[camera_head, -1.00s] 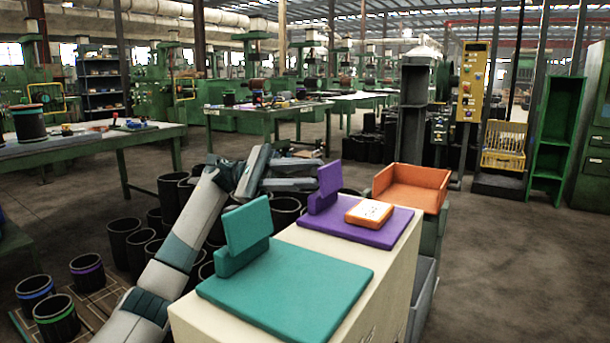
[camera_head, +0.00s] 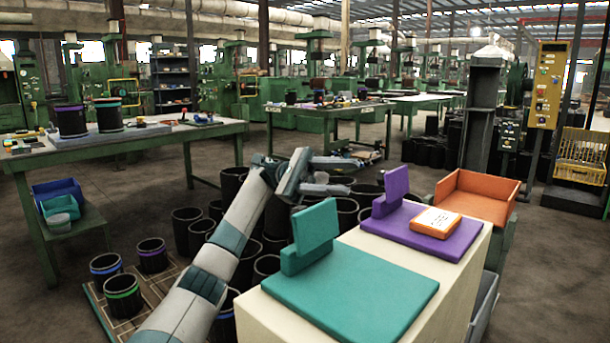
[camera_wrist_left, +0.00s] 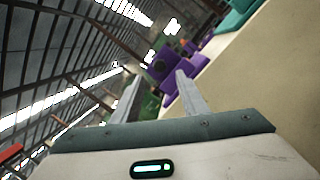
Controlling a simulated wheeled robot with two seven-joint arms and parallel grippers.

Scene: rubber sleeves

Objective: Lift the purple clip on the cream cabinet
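The purple clip (camera_head: 390,192) stands upright on the left side of a flat purple base plate (camera_head: 465,238). The plate lies on top of the cream cabinet (camera_head: 468,270). My left gripper (camera_head: 350,176) is to the left of the purple clip in the head view, apart from it, its two fingers spread and empty. In the left wrist view the open fingers (camera_wrist_left: 158,78) point toward the purple clip (camera_wrist_left: 162,62), which shows beyond and between them. My right gripper is not in view.
A teal plate (camera_head: 350,292) with a teal upright (camera_head: 314,228) lies on the cabinet's near part. An orange box (camera_head: 436,222) sits on the purple plate. An orange bin (camera_head: 478,196) stands behind right. Black tubs (camera_head: 188,230) crowd the floor left of the cabinet.

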